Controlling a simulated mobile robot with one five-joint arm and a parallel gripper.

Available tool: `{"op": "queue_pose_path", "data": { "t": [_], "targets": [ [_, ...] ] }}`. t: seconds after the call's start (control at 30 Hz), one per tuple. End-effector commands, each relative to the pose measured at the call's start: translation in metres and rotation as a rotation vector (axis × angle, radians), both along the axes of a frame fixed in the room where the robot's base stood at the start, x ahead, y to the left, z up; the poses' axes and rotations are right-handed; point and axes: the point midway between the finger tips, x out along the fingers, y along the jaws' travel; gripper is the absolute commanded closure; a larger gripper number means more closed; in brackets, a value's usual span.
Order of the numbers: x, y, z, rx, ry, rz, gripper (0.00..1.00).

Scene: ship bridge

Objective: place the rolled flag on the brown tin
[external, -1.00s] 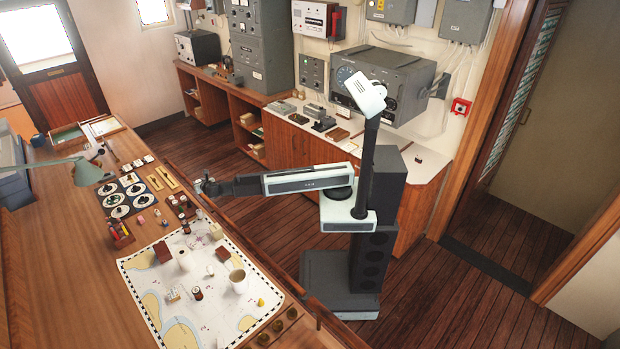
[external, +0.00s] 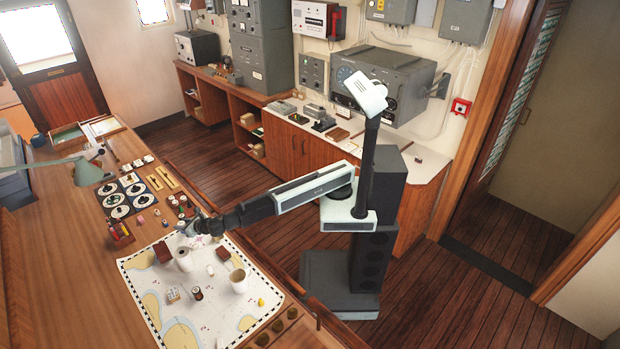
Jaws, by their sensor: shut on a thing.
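My gripper (external: 188,229) is low over the far edge of the chart and shut. A small pale pinkish thing (external: 200,241) shows at it; I take this to be the rolled flag, but it is too small and partly hidden to be sure. A small brown round container with a pale band (external: 197,293) stands upright on the chart, apart from the gripper. Other small brown containers (external: 182,200) stand just beyond the chart. I cannot tell which is the brown tin. My wrist hides part of the chart's far right corner.
The chart (external: 150,290) lies on the wooden counter.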

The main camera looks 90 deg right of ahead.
Motion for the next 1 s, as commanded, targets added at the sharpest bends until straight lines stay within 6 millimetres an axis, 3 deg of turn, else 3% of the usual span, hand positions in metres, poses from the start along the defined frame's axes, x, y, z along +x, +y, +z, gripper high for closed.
{"op": "queue_pose_path", "data": {
  "t": [0.03,0.2,0.4,0.77,0.9,1.0],
  "targets": [
    [0.019,0.008,-0.003,0.000,0.000,-0.001,1.00],
    [0.071,0.026,-0.008,0.001,0.001,-0.002,1.00],
    [0.116,0.041,-0.012,0.001,0.001,-0.001,1.00],
    [0.136,0.048,-0.014,0.001,0.001,-0.001,1.00],
    [0.133,0.046,-0.046,0.001,0.000,-0.001,1.00],
    [0.133,0.046,-0.053,0.001,0.000,-0.001,1.00]
  ]
}}
